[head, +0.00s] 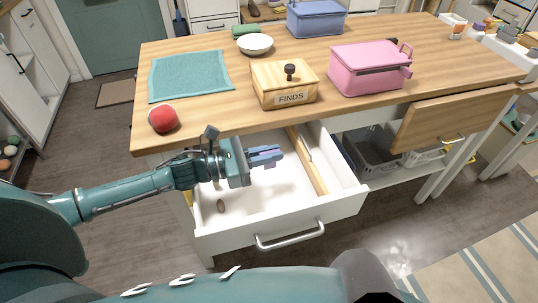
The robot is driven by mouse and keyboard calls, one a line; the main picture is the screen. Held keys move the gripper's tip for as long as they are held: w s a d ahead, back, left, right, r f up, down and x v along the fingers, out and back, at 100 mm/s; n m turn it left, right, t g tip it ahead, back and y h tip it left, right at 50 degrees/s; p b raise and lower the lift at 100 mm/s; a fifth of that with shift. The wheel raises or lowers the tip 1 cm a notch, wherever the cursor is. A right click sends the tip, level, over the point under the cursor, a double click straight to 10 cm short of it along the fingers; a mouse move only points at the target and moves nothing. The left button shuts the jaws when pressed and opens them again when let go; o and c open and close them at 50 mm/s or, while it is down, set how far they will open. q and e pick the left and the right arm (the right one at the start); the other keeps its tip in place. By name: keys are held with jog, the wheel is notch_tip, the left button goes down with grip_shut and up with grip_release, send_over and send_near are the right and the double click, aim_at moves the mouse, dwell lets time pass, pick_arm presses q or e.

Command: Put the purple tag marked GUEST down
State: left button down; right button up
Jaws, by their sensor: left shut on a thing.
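My left gripper (264,157) reaches in from the left over the open drawer. It is shut on a small bluish-purple piece, which I take to be the purple tag (266,151). The fingers partly cover it, and no GUEST lettering can be read. The tag is held above the drawer floor, left of the wooden divider. The white drawer (275,226) is pulled out under the wooden counter. My right gripper is not in view.
A small brown oval thing (220,205) lies in the drawer's front left. On the counter (205,115) stand a red ball (163,119), a teal cloth (190,76), a wooden FINDS box (284,84), a pink box (368,70), a white bowl (255,45) and a blue bin (316,20).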

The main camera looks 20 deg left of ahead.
pick_arm(q)
jog(key=shift+f, duration=0.35)
